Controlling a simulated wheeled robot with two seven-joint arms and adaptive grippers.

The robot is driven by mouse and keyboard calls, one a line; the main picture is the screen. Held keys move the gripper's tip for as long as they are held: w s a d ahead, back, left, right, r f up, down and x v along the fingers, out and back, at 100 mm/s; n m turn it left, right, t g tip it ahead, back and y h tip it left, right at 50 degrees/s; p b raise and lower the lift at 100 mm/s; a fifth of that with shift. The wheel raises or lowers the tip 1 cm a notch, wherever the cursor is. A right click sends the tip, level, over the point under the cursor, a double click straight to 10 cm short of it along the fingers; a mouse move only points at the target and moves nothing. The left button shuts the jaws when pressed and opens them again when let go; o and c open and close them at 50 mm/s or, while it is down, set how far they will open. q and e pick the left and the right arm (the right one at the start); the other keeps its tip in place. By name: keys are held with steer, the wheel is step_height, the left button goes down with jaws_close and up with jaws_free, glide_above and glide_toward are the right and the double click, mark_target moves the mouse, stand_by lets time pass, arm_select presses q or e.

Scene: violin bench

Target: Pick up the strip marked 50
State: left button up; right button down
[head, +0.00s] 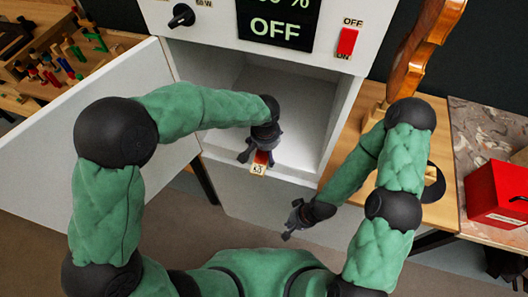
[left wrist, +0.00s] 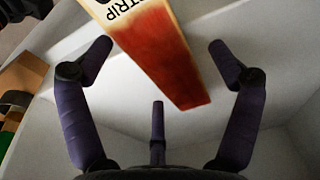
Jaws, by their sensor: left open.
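A reddish-brown strip (head: 261,158) with a pale label end lies at the front edge of the white cabinet's open compartment. Its label is too small to read surely in the head view. In the left wrist view the strip (left wrist: 165,55) shows a cream label with the letters "TRIP", cut off at the top. My left gripper (head: 260,155) is open just over the strip; in its wrist view the fingers (left wrist: 160,60) are spread on both sides of it, not closed on it. My right gripper (head: 293,222) hangs low in front of the cabinet; its jaw opening is unclear.
The white cabinet (head: 235,150) has side walls close around my left gripper and an open door (head: 95,135) at left. Its panel has a display reading "OFF" and a red switch (head: 347,42). A violin body (head: 420,50) and red box (head: 498,192) stand at right.

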arm_select(q)
steer(key=c, duration=1.3)
steer(key=shift+r, duration=0.1)
